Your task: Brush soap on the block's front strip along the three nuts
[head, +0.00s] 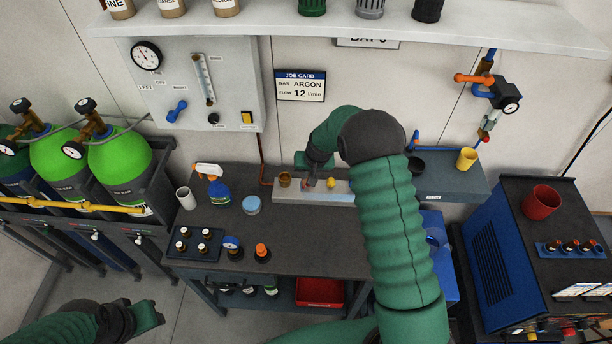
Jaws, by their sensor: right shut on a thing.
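The pale grey block (290,195) lies near the back of the dark bench, with a light bluish strip along its front. A brown nut (285,179) and a brass-yellow nut (331,182) show on it; a third nut is not clear behind my gripper and arm. My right gripper (311,180) is over the block between these two, shut on a small thin thing, probably the brush, mostly hidden by the fingers. I cannot tell whether its tip touches the strip. My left gripper (156,316) is low at the left, away from the bench; its jaws are unclear.
A spray bottle (217,190), white cup (186,198), round blue-lidded tub (251,205) and tray of small bottles (193,245) stand on the bench's left. A yellow cup (466,159) is at the back right. My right arm covers the block's right end. The bench's front middle is clear.

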